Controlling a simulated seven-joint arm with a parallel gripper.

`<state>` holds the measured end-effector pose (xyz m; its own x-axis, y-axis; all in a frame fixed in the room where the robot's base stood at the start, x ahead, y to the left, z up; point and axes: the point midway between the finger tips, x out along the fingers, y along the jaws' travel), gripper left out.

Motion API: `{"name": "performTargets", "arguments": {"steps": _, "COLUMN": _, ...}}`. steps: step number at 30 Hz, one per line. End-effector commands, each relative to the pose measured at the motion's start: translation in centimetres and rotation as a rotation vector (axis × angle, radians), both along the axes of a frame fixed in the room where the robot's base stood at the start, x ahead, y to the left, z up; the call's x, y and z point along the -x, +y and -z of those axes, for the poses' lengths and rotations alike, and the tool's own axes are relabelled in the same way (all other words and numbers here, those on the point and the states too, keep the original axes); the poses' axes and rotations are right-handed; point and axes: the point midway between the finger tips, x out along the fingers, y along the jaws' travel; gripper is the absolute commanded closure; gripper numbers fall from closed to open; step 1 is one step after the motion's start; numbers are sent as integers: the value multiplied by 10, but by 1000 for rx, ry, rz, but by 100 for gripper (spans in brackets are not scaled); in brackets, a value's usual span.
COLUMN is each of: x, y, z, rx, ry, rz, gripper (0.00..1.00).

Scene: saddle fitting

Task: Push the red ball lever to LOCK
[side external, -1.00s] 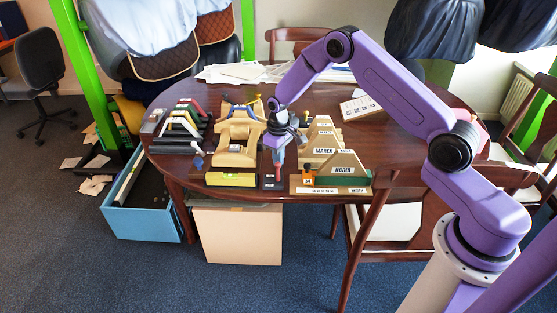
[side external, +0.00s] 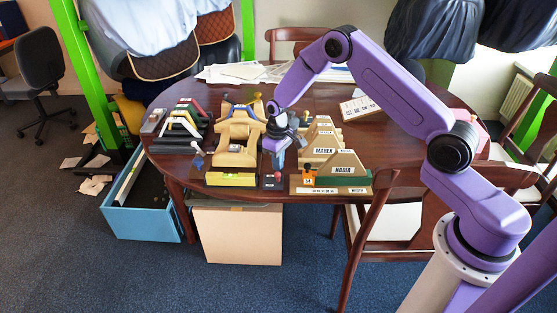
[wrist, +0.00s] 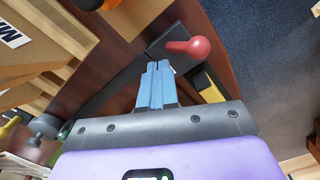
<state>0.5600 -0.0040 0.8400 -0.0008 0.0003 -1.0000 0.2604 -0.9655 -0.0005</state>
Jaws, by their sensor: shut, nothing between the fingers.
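The red ball lever (wrist: 192,48) shows in the wrist view just beyond my fingertips, on a dark base plate (wrist: 128,82). In the side view its red ball (side external: 278,175) is small, at the table's front edge between the yellow-fronted wooden stand and the name boards. My gripper (wrist: 158,66) has its blue fingers together with nothing between them. A small gap seems to lie between the fingertips and the ball. In the side view my gripper (side external: 277,163) hangs just above the lever's plate. The LOCK marking cannot be read.
A wooden saddle stand (side external: 235,158) with a yellow front is close on the left. Wooden name boards (side external: 335,160) and a small orange block (side external: 308,171) are close on the right. Open floor lies beyond the front edge.

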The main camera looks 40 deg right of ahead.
Motion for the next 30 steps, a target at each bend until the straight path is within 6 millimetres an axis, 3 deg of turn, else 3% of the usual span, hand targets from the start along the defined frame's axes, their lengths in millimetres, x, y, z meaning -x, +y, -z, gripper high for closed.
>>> {"name": "performTargets", "arguments": {"steps": 10, "x": -5, "y": -5, "z": -5, "rx": 1, "ry": -1, "rz": 1, "gripper": 100}}
{"name": "performTargets", "arguments": {"steps": 30, "x": -4, "y": -5, "z": -52, "rx": 0, "ry": -2, "rz": 1, "gripper": 100}}
